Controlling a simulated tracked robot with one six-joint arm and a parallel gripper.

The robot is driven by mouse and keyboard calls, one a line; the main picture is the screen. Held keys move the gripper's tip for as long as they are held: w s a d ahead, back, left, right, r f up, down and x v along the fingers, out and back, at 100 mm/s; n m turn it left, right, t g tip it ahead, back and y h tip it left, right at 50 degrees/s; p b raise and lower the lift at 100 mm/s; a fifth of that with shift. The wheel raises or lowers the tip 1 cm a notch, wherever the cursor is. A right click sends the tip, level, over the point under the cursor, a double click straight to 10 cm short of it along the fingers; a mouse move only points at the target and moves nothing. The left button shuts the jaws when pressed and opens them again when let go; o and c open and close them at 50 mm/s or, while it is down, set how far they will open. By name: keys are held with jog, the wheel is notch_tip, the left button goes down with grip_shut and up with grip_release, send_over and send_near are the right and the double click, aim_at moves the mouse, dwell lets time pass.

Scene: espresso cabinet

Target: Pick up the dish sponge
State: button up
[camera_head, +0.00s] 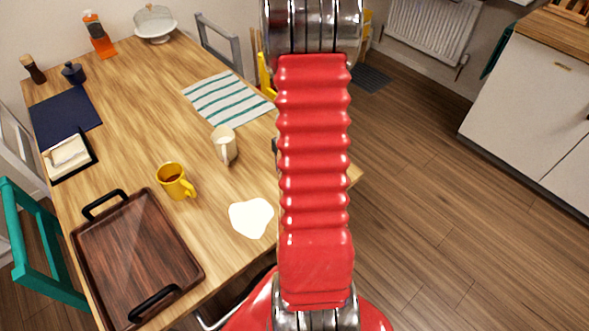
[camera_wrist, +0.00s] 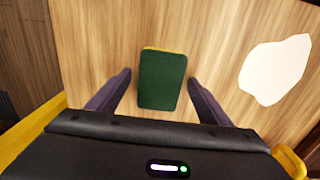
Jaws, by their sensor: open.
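The dish sponge (camera_wrist: 162,80), dark green on top with a yellow strip at its far edge, lies flat on the wooden table in the wrist view. My gripper (camera_wrist: 158,79) is open. One dark finger is on each side of the sponge's near part, with a gap on both sides. The sponge reaches beyond the fingertips. Its height relative to the fingers is hard to tell. In the head view my red arm hides the sponge and nearly all of the gripper.
A flat white patch (camera_head: 251,217) lies on the table (camera_head: 150,110); it also shows in the wrist view (camera_wrist: 275,70). A cream mug (camera_head: 224,147), a yellow mug (camera_head: 174,180) and a dark wooden tray (camera_head: 135,255) stand left of my arm. A striped cloth (camera_head: 228,100) lies farther back.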

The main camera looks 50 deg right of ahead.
jog(key=shift+c, duration=0.6)
jog(key=c, duration=1)
notch_tip(320, 180, up, 10)
dwell(0.4)
dwell(0.5)
